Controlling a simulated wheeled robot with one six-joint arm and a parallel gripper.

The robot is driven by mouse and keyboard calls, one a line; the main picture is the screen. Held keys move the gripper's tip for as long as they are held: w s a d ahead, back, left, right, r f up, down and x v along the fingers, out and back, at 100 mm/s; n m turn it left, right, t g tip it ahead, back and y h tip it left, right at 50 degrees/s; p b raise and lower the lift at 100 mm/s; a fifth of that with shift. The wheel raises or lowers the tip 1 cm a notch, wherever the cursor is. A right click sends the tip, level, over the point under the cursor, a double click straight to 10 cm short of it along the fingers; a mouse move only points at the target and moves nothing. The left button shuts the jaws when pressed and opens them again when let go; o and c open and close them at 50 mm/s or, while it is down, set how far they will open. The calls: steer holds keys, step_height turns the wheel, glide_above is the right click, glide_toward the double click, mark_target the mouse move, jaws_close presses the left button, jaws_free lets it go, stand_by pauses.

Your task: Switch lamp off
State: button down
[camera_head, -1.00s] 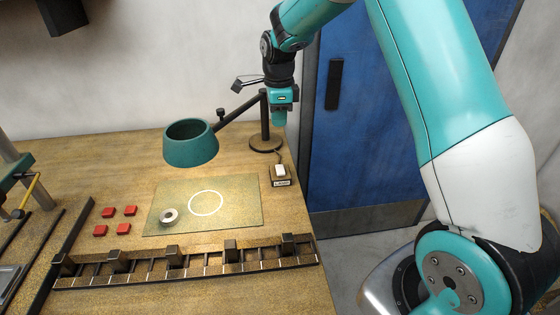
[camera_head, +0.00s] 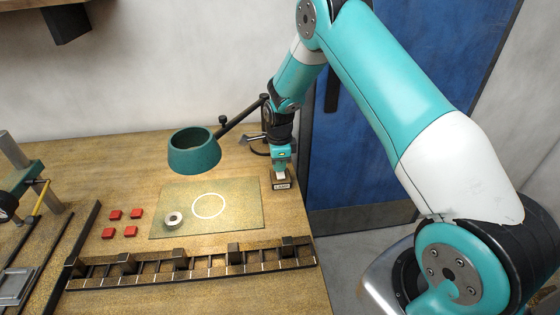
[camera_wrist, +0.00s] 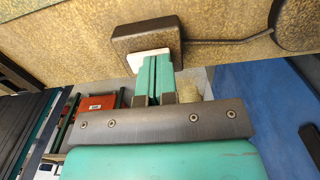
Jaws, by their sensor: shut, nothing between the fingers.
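The desk lamp has a teal shade (camera_head: 195,152) on a dark jointed arm, above the left part of a mat. Its small switch box, labelled LAMP (camera_head: 282,185), sits near the table's right edge. In the wrist view the dark switch box (camera_wrist: 118,42) has a white rocker (camera_wrist: 148,58) and a cord running to the round lamp base (camera_wrist: 298,22). My gripper (camera_head: 281,170) is shut and empty, pointing down at the switch. In the wrist view the closed fingertips (camera_wrist: 153,62) overlap the white rocker; whether they press it I cannot tell.
A mat (camera_head: 240,222) with a white circle holds a metal ring (camera_head: 173,218). Several red blocks (camera_head: 131,232) lie left of it. A dark slotted rack (camera_head: 205,268) runs along the front. A blue door (camera_head: 350,130) stands right of the table.

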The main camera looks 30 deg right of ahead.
steer(key=shift+f, duration=0.1)
steer(key=shift+f+b, duration=0.25)
steer(key=shift+b, duration=0.2)
steer(key=shift+s, duration=0.1)
steer(key=shift+s+a+r+p, duration=0.3)
steer(key=shift+s+p, duration=0.15)
steer(key=shift+s, duration=0.15)
steer(key=shift+r+p, duration=0.4)
steer(key=shift+r, duration=0.15)
step_height(320, 180, up, 13)
steer(key=s+b, duration=0.1)
steer(key=shift+s+a, duration=0.35)
